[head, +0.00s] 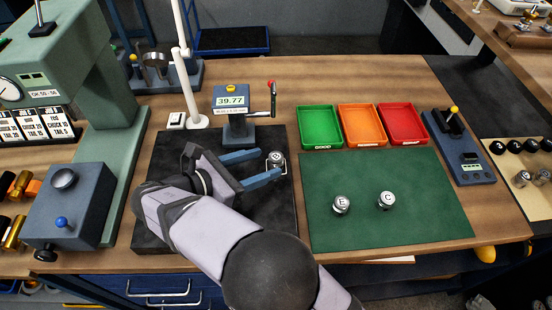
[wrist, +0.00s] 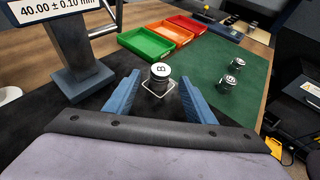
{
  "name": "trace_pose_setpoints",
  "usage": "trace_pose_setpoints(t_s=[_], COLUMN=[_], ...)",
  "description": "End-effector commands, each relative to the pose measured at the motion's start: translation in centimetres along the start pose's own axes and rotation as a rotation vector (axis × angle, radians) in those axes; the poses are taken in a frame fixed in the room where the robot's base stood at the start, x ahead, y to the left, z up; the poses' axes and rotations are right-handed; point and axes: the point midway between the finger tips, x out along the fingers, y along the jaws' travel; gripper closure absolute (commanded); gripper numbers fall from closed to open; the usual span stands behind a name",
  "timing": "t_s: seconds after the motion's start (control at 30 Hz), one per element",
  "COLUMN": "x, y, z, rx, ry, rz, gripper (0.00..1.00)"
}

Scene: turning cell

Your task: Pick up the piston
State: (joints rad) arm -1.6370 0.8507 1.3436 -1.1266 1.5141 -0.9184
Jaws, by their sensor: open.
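A metal piston (head: 277,161) with a letter on its top stands inside a white square outline on the black mat. In the wrist view the piston (wrist: 160,76) is upright, ahead of and between my gripper's two blue fingers. My gripper (head: 261,168) is open and empty, its fingers pointing at the piston with gaps on both sides. Two more pistons, one marked E (head: 341,204) and one marked C (head: 386,200), stand on the green mat at right.
A gauge stand (head: 236,128) reading 39.77 is just behind my gripper. Green (head: 320,127), orange (head: 362,125) and red (head: 403,123) trays stand behind the green mat (head: 430,190). A grey-green machine (head: 110,150) is at left. The green mat's front is clear.

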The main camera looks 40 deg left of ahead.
Motion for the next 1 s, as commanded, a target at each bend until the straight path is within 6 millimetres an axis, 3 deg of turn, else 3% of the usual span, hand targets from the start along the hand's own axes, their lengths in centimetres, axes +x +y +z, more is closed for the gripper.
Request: trace_pose_setpoints(t_s=[0.27, 0.6, 0.93, 1.0], x=[1.0, 4.9, 5.5, 5.5], y=[0.0, -0.1, -0.1, 0.0], z=[0.1, -0.1, -0.3, -0.3], rx=[0.002, 0.002, 0.002, 0.002], ry=[0.0, 0.001, 0.001, 0.001], rz=[-0.002, -0.001, 0.0, 0.0], gripper=[0.5, 0.5, 0.5, 0.65])
